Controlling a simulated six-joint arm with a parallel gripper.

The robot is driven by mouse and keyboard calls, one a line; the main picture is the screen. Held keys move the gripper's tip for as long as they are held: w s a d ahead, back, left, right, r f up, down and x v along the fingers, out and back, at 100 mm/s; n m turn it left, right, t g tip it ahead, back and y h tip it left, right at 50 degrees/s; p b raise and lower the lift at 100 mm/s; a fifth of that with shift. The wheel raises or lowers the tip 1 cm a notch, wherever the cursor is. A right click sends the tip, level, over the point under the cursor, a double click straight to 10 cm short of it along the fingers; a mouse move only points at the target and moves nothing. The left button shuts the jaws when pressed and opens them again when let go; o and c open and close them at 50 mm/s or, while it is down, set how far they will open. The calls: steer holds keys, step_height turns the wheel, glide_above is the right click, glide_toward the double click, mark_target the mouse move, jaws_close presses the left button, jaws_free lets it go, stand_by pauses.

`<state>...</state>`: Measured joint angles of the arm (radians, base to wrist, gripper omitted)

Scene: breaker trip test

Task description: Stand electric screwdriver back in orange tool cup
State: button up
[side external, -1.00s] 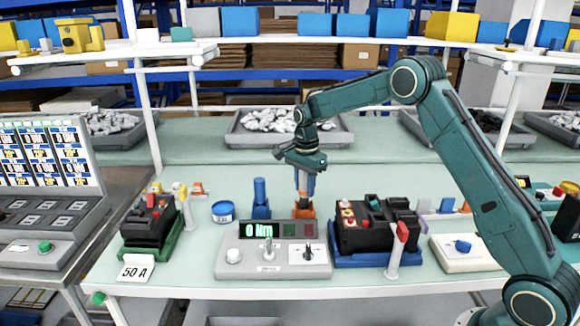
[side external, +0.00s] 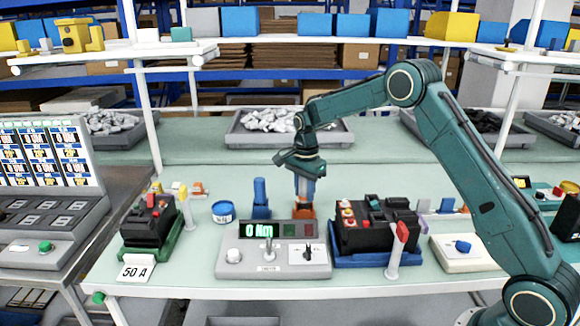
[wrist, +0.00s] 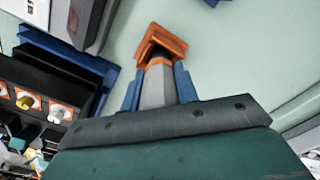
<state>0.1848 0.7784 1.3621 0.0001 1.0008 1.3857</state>
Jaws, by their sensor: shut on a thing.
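The orange tool cup (side external: 303,212) stands on the pale green bench behind the torque tester. My gripper (side external: 305,192) points down right above it, its hand slightly tilted. Its blue fingers are shut on the electric screwdriver, whose grey body (wrist: 157,86) shows between the fingertips (wrist: 158,92) in the wrist view. The screwdriver's dark lower end meets the orange cup (wrist: 170,42) in the wrist view. It appears to be in or at the cup's mouth; how deep it sits is hidden.
The torque tester (side external: 270,262) reading 0 Nm stands in front of the cup. A black breaker in a blue holder (side external: 370,259) stands to the right.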

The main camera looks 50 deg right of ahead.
steer(key=shift+f, duration=0.3)
steer(key=o, duration=1.1)
steer(key=shift+f, duration=0.1)
step_height(320, 180, up, 14)
steer(key=shift+f, duration=0.2)
steer(key=shift+r, duration=0.2)
